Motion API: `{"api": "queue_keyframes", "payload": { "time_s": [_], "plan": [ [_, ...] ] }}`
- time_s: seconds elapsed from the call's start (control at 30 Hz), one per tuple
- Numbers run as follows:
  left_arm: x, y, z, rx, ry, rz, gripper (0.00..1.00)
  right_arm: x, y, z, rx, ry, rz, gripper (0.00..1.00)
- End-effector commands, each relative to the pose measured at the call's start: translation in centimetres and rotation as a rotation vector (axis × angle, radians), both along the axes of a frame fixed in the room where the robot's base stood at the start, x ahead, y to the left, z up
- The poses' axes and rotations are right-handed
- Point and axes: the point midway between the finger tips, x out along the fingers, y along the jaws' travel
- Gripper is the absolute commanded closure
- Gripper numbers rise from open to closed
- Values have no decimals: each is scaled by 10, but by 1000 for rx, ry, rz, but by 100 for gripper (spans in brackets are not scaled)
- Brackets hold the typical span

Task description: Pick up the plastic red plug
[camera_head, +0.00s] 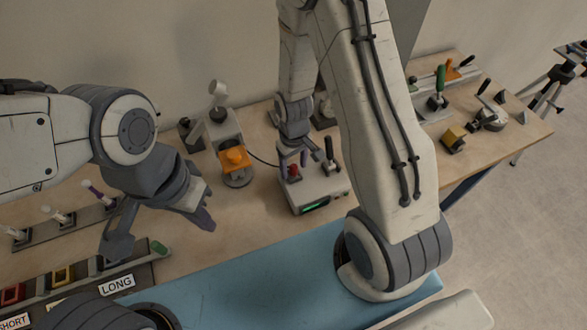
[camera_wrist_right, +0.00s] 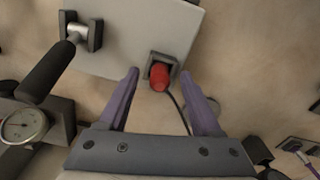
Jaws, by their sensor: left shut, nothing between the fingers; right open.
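The red plug (camera_wrist_right: 160,76) sits in a square dark socket on a pale box (camera_wrist_right: 120,40). In the head view the red plug (camera_head: 293,171) stands on top of that box (camera_head: 322,188), which has a green display on its front. My right gripper (camera_wrist_right: 159,72) is open, and its two purple fingertips lie on either side of the plug in the wrist view, with visible gaps. In the head view the right gripper (camera_head: 293,160) is just above the plug. My left gripper (camera_head: 204,218) is shut and empty over the bench's left side.
A black lever (camera_head: 329,155) stands beside the plug on the box. An orange block (camera_head: 234,158) on a round base is to the left. A dark cable (camera_wrist_right: 180,112) runs from the socket area. A blue surface (camera_head: 250,290) lies in front.

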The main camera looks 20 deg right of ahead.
Motion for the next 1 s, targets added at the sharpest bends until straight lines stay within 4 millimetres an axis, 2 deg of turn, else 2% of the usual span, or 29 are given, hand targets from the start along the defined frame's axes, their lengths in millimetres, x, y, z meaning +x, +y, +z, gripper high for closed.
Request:
{"api": "queue_keyframes", "payload": {
  "time_s": [0.1,0.33,0.47,0.5,0.87,1.0],
  "plan": [
    [0,0,1,0,0,0,100,0,0,-7,0,0,0,34],
    [0,0,1,0,0,0,100,0,0,-8,1,-2,0,34],
    [0,0,1,0,0,0,100,0,0,-8,1,-2,0,84],
    [0,0,1,0,0,0,100,0,0,-8,1,-2,0,100],
    [0,0,0,0,0,0,100,1,0,-6,0,-2,0,100],
    [0,0,-1,0,0,0,100,1,0,0,0,-5,0,100]
  ]
}}
